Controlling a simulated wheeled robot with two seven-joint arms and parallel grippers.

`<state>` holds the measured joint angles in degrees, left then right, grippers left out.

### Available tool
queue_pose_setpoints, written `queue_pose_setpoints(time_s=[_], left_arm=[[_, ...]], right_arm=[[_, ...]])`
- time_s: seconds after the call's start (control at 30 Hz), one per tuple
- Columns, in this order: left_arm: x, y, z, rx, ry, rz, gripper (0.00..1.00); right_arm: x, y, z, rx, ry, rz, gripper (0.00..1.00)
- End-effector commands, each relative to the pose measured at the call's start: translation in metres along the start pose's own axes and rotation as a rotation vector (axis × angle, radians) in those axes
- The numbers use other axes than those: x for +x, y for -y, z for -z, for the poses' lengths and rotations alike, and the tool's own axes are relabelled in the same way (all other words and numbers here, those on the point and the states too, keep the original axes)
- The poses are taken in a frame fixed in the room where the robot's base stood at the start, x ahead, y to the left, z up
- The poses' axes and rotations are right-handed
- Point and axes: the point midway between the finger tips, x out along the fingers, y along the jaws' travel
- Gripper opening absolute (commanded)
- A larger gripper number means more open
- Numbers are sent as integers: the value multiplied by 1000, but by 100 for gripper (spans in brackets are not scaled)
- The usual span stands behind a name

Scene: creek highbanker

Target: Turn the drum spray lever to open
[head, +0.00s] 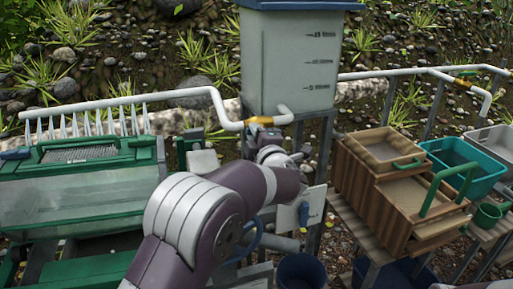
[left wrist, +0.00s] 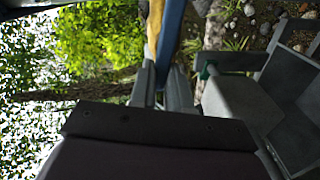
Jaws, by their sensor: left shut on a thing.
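The white spray pipe (head: 160,98) runs above the green-framed drum (head: 75,190) at left, with a row of nozzles hanging from it. A brass valve (head: 258,121) sits on this pipe beside the tank. My left gripper (head: 268,142) is right below the valve; the hand and wrist hide most of the lever in the head view. In the left wrist view, a blue lever (left wrist: 171,40) runs between the two fingers of my left gripper (left wrist: 162,88), which is shut on it. The yellow brass (left wrist: 155,25) shows beside it. My right gripper is not in view.
A pale tank (head: 290,65) with a blue lid stands behind the valve. A white panel with a blue handle (head: 303,213) is below. Wooden boxes (head: 385,200) and a teal bin (head: 465,160) stand at right. Another valved pipe (head: 420,69) runs at right.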

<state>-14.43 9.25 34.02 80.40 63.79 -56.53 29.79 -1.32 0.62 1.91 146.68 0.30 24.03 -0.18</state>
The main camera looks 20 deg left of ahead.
Motion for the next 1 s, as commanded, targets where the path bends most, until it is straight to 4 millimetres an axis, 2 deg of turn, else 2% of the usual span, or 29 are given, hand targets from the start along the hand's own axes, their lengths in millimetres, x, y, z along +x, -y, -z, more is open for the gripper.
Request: queue_pose_setpoints(time_s=[0.03, 0.3, 0.53, 1.0], left_arm=[[0, 8, -1, -31, -1, 0, 0], [0, 9, -1, -164, -1, 1, 0], [0, 8, -1, -213, -1, 2, 0], [0, 8, -1, -224, -1, 3, 0]], right_arm=[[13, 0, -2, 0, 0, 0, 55], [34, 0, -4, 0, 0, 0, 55], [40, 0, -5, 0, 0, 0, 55], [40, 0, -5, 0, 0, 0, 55]])
